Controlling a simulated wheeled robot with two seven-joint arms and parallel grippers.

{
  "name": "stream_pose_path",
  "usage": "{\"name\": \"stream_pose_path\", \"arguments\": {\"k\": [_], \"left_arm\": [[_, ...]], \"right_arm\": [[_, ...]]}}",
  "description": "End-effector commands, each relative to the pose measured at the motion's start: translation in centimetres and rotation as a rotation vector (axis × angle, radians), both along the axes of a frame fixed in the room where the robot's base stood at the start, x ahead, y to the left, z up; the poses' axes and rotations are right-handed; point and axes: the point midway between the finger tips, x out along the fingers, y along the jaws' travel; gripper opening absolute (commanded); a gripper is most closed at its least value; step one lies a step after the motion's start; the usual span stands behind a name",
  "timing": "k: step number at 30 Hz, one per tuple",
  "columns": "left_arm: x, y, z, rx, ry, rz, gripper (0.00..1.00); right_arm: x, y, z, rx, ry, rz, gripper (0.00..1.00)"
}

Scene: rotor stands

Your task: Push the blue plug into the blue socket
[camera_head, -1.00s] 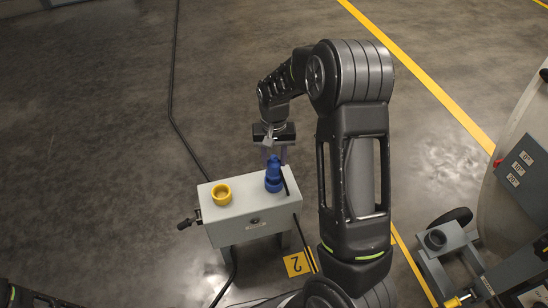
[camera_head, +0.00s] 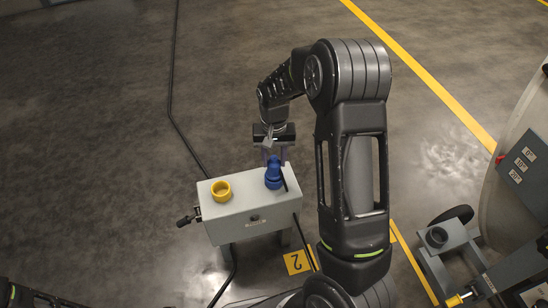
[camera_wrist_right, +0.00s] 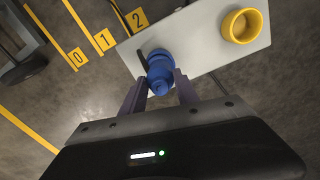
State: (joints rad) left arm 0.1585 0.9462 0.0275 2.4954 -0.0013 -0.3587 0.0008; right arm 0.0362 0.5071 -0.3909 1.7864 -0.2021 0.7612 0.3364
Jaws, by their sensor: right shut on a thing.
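The blue plug (camera_head: 273,166) is upright between the fingers of my right gripper (camera_head: 275,157), which is shut on it. The blue socket (camera_head: 273,184) is on the right part of the grey box top, directly below the plug. The plug meets the socket in the head view; how deep it sits cannot be told. In the right wrist view the plug (camera_wrist_right: 160,82) is between the two purple-grey fingers (camera_wrist_right: 160,90) and partly covers the socket (camera_wrist_right: 158,57). A dark cable runs beside the plug. My left gripper is not in view.
A yellow socket (camera_head: 221,191) stands on the left part of the grey box (camera_head: 246,206). A dark handle (camera_head: 187,217) sticks out at the box's left. Black cables lie on the floor. A grey machine (camera_head: 520,180) stands at the right. Floor at left is mostly clear.

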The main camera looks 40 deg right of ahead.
Motion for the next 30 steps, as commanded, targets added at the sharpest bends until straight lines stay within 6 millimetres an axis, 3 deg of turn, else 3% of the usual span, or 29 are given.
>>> {"name": "stream_pose_path", "arguments": {"k": [18,19,28,30], "left_arm": [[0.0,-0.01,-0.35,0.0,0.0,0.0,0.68],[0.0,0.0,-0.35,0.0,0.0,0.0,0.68],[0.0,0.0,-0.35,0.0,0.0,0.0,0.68],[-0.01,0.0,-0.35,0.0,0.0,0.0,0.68]], "right_arm": [[0.02,0.0,-0.57,-0.001,-0.001,0.0,0.01],[0.02,0.0,-0.57,-0.001,-0.001,0.0,0.37],[0.01,0.0,-0.58,0.0,0.0,0.0,0.62],[0.01,0.0,-0.58,0.0,0.0,0.0,0.62]]}}
